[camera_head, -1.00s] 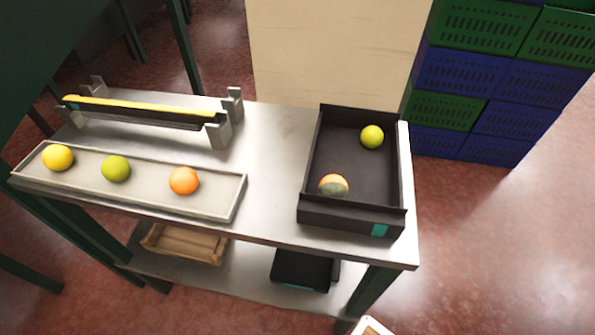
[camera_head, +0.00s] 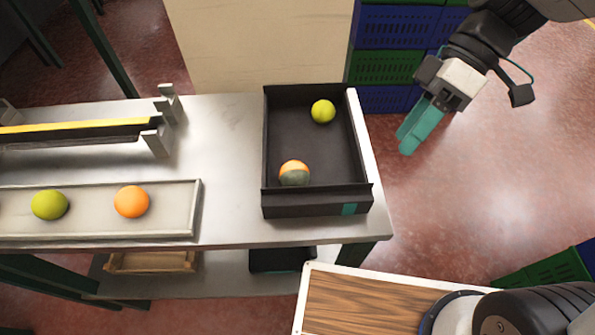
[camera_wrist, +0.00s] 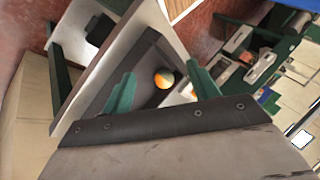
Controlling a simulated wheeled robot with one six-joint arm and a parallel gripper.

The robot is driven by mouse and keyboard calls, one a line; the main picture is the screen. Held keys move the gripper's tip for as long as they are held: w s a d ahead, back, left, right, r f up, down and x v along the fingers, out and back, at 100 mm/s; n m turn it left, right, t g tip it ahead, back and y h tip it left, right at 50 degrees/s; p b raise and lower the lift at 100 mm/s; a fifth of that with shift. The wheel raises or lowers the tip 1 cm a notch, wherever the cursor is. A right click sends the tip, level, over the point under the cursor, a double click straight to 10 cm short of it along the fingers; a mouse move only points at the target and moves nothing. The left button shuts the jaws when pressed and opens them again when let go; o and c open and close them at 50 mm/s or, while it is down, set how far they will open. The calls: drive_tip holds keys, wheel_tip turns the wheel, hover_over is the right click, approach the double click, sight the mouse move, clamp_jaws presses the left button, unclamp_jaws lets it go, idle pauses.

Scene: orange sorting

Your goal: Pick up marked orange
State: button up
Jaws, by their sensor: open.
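The marked orange (camera_head: 294,173), orange with a grey-green patch, lies near the front wall of a black crate (camera_head: 318,211) on the metal table. It also shows in the wrist view (camera_wrist: 164,80), between my fingers in the picture but well beyond them. A yellow-green fruit (camera_head: 323,111) lies at the back of the same crate. My gripper (camera_head: 414,130) has teal fingers, spread apart and empty. In the head view it is to the right of the crate, beyond the table's right edge. Nothing is between the fingers in the wrist view (camera_wrist: 161,72).
A pale tray (camera_head: 180,228) at the table's left holds a green fruit (camera_head: 50,205) and a plain orange (camera_head: 131,202). Behind it stands a grey-ended rack with a yellow bar (camera_head: 80,128). Stacked blue and green crates (camera_head: 385,67) stand behind. Bare tabletop separates tray and crate.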

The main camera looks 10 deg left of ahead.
sight(300, 167)
drive_tip(key=w+a+f+n+g+y, duration=0.1)
drive_tip(key=a+f+n, duration=0.1)
drive_tip(key=a, duration=0.1)
drive_tip(key=w+a+f+n+g+y, duration=0.1)
drive_tip(key=a+f+n, duration=0.2)
drive_tip(key=a, duration=0.1)
drive_tip(key=a+f+n+g, duration=0.2)
drive_tip(key=a+n, duration=0.1)
drive_tip(key=a, duration=0.1)
drive_tip(key=shift+w+a+f+y, duration=0.15)
drive_tip(key=shift+w+a+y, duration=0.05)
drive_tip(key=shift+w+y, duration=0.2)
drive_tip(key=shift+s+a+f+n, duration=0.15)
drive_tip(key=shift+a+f+n, duration=0.05)
drive_tip(key=shift+a+n, duration=0.1)
drive_tip(key=x, duration=0.7)
drive_tip(key=shift+a+r, duration=0.2)
drive_tip(key=shift+a, duration=0.05)
drive_tip(key=c, duration=0.8)
